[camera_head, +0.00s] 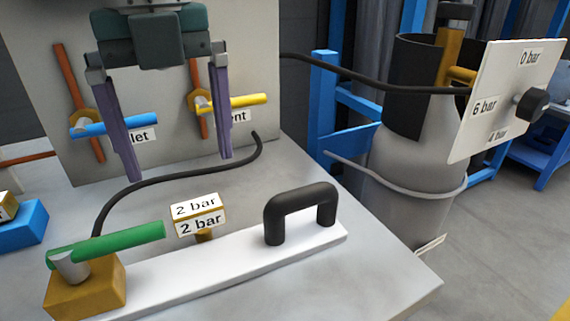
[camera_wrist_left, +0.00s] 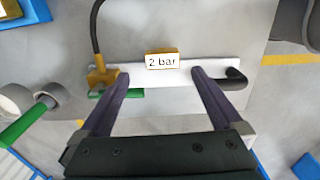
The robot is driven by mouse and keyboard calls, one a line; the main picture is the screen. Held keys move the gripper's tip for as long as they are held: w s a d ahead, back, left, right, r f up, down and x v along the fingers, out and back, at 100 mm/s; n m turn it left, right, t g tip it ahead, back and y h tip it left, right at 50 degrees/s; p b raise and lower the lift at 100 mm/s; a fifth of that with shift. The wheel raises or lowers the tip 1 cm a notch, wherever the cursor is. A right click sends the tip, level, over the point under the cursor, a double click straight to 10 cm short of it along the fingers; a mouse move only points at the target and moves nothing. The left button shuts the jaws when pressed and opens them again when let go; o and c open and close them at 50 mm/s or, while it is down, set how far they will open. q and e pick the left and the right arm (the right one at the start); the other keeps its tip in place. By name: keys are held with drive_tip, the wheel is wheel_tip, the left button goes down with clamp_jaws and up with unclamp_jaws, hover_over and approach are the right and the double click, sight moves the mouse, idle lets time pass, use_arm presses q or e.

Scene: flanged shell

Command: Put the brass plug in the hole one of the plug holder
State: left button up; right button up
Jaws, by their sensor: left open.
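A brass plug (camera_head: 204,236) with a white-faced "2 bar" head stands upright at the white bar (camera_head: 250,250); its lower end is hidden. It also shows in the wrist view (camera_wrist_left: 163,60), ahead of and between my fingertips. My left gripper (camera_head: 180,168) is open and empty, its two purple fingers pointing down above and behind the plug, apart from it. A blue block (camera_head: 22,228) at the left edge carries another labelled brass piece (camera_head: 6,207); I cannot tell for sure whether this block is the plug holder. No holes are visible. My right gripper is not in view.
The white bar carries a black handle (camera_head: 300,205) and a brass valve block (camera_head: 85,290) with a green lever (camera_head: 110,245). A black hose (camera_head: 180,176) curves across the grey table. An upright panel behind holds blue (camera_head: 90,129) and yellow (camera_head: 245,101) levers. A pressure dial plate (camera_head: 500,90) stands right.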

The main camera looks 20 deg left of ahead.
sight(198, 209)
use_arm(q)
drive_tip(key=f, duration=0.8)
drive_tip(key=shift+s+d+f, duration=0.1)
drive_tip(key=shift+d+f, duration=0.05)
drive_tip(key=shift+d, duration=0.25)
drive_tip(key=shift+c, duration=0.4)
